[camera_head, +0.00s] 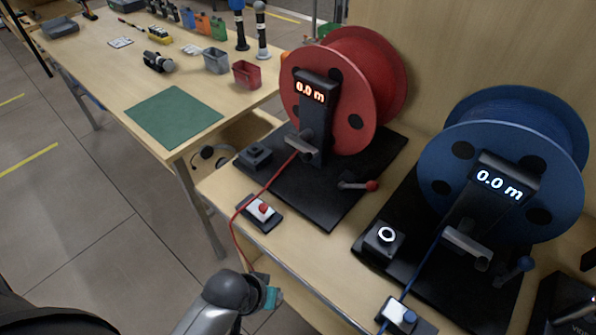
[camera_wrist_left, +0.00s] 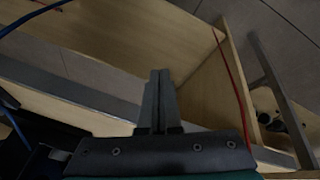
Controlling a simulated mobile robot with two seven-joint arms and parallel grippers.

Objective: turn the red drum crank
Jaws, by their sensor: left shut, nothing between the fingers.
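The red drum (camera_head: 345,90) stands on a black base plate (camera_head: 325,205) on the wooden bench, with a meter on its front reading 0.0 m. Its crank (camera_head: 358,185) is a short dark arm with a red knob at the right side of the base. My left gripper (camera_head: 262,280) is low in front of the bench's front edge, well apart from the crank and to its lower left. In the left wrist view its fingers (camera_wrist_left: 158,90) are shut together with nothing between them. My right gripper is not in view.
A blue drum (camera_head: 505,160) with its own meter and blue-knobbed crank (camera_head: 515,270) stands to the right. A red cable (camera_head: 245,205) runs from the red drum over the bench edge, past a red button box (camera_head: 262,211). A table (camera_head: 120,65) with tools and bins stands behind left.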

